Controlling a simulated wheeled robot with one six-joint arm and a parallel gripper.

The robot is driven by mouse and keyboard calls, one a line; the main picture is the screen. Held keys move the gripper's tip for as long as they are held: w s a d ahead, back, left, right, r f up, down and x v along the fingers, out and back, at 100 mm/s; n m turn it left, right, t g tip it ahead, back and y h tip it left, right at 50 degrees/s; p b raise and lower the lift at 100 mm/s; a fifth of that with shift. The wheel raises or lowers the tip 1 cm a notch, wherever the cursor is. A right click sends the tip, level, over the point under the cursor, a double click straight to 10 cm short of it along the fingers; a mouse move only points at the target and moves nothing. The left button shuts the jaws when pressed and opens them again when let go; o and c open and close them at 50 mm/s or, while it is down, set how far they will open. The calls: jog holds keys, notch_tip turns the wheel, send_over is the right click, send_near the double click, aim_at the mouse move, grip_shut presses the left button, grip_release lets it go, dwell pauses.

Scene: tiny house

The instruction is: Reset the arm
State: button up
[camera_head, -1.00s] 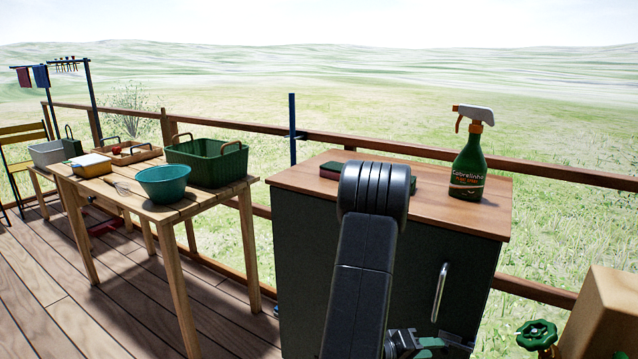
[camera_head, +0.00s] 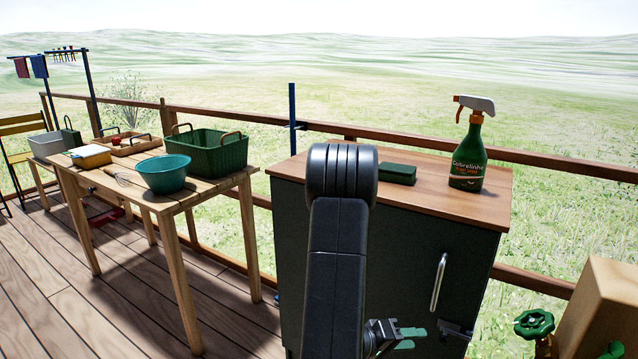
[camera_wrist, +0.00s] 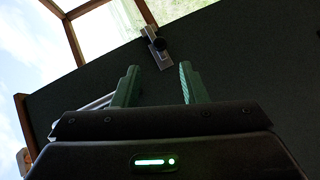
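My arm (camera_head: 337,235) rises from the bottom middle of the head view, in front of the dark cabinet (camera_head: 415,250). My gripper (camera_head: 410,336) is low in front of the cabinet front, partly hidden behind the arm. In the wrist view my gripper (camera_wrist: 157,85) shows two green fingers spread apart with nothing between them. Beyond the fingers, the wrist view shows the dark cabinet face and a metal latch (camera_wrist: 156,46).
A spray bottle (camera_head: 468,155) and a green sponge (camera_head: 397,173) are on the cabinet top. A wooden table (camera_head: 190,200) at left holds a teal bowl (camera_head: 165,173) and a green crate (camera_head: 225,157). A green valve wheel (camera_head: 534,323) is at lower right.

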jog(key=p+x, duration=0.1)
jog(key=x, duration=0.4)
jog(key=w+x, duration=0.1)
jog(key=x, duration=0.3)
jog(key=shift+w+d+r+p, duration=0.1)
jog(key=shift+w+d+p, duration=0.1)
jog(key=shift+w+p, duration=0.2)
jog(key=shift+w+a+p, duration=0.1)
jog(key=shift+a+p, duration=0.2)
jog(key=shift+p, duration=0.1)
send_near(442, 330)
jog(key=shift+f+v, duration=0.15)
jog(key=shift+v, duration=1.2)
jog(key=shift+f+v, duration=0.1)
jog(key=shift+v, duration=1.25)
jog(key=shift+a, duration=0.1)
